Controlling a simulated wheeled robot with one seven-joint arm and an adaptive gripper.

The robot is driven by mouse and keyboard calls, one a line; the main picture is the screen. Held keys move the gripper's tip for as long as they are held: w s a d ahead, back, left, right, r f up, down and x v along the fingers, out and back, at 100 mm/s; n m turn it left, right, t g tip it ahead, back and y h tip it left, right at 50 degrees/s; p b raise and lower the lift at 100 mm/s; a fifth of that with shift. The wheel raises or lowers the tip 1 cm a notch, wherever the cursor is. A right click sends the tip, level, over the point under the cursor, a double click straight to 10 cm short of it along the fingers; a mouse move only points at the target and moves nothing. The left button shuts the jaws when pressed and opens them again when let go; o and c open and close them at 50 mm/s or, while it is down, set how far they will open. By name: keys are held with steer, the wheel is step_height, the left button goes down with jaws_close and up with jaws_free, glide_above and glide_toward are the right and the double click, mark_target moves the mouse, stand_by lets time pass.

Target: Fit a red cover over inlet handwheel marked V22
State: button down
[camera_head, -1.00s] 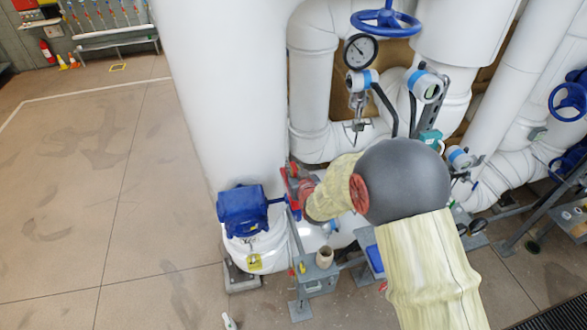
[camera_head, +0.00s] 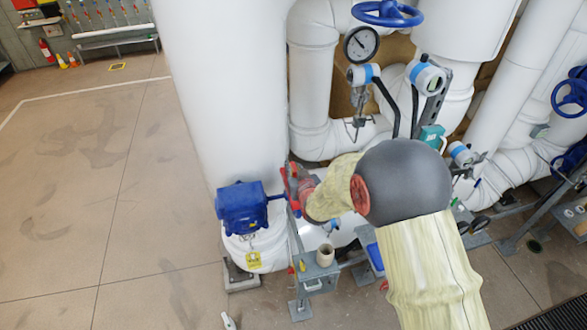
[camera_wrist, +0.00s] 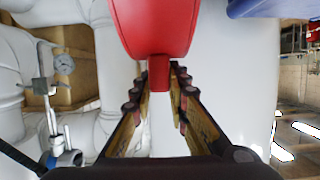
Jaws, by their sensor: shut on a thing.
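My gripper (camera_wrist: 160,76) is shut on the short stem of a red cover (camera_wrist: 153,28). The cover is a rounded red body just beyond the fingertips in the wrist view, cut off by the top edge. In the head view, red (camera_head: 291,172) shows at the end of my arm, beside a blue valve gearbox (camera_head: 241,207) on the white vessel's lower side. My arm hides most of the cover, the fingers and whatever lies behind them. I cannot read a V22 mark anywhere, and cannot tell whether the cover touches a handwheel.
Blue handwheels stand at the top middle (camera_head: 387,13) and right (camera_head: 570,97). White pipes, a round gauge (camera_head: 361,45) and transmitters crowd the area behind my arm. A grey bracket stand (camera_head: 318,277) holds a beige cup-like piece (camera_head: 325,255). The floor at left is clear.

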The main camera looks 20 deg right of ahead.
steer(key=c, duration=1.7)
jaws_free()
steer(key=shift+o, duration=0.2)
steer(key=v, duration=1.2)
